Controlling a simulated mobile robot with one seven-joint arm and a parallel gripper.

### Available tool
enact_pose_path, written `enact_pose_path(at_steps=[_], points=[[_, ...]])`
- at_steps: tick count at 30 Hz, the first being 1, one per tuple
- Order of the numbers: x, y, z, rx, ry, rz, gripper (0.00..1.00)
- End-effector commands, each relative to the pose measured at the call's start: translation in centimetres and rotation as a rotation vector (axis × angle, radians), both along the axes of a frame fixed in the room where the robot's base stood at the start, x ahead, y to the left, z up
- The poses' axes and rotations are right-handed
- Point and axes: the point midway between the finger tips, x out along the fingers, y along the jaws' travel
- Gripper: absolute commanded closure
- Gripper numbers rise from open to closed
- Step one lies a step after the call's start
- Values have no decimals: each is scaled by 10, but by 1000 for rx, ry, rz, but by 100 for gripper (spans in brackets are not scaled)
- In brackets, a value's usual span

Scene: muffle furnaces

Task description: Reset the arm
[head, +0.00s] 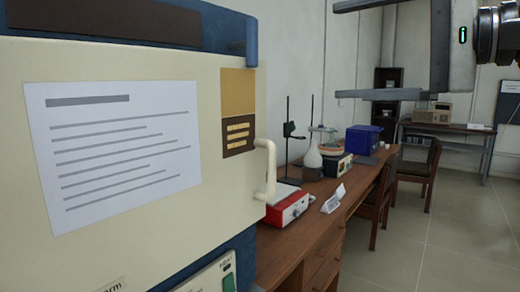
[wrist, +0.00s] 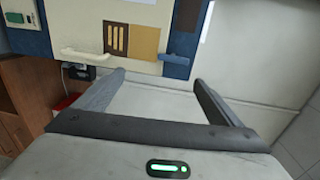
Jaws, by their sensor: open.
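My gripper (head: 358,50) shows at the top right of the head view, its two fingers spread wide apart with nothing between them. In the wrist view my gripper (wrist: 160,84) is also open and empty. The cream and blue furnace (head: 150,75) fills the left of the head view, with its door shut as far as I can see. Its cream door handle (head: 265,170) stands out at the door's right edge. The handle also shows in the wrist view (wrist: 84,53), beyond my fingers. My gripper is apart from the handle and touches nothing.
A wooden bench (head: 320,222) runs back beside the furnace. It holds a red and white device (head: 288,207), a white flask (head: 313,160) and a blue box (head: 362,140). Wooden chairs (head: 416,170) stand along it. The tiled floor (head: 455,240) at the right is clear.

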Motion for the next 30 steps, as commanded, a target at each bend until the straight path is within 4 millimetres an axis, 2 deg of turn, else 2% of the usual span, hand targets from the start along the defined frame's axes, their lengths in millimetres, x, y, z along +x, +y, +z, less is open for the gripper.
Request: enact_pose_path(at_steps=[2,5,6,8,9,12,18,23,25,30], points=[[-1,13,-37,-70,59,-6,11],[-8,32,-105,-227,147,-13,11],[-14,39,-135,-306,177,-13,11],[-24,46,-179,-435,214,-9,11],[-32,49,-208,-525,231,-3,11],[-52,49,-268,-744,249,20,11],[-89,31,-357,-1161,211,87,11],[-112,7,-407,-1495,122,163,11],[-111,4,-380,-1515,114,165,11],[-111,4,-338,-1510,119,165,11]])
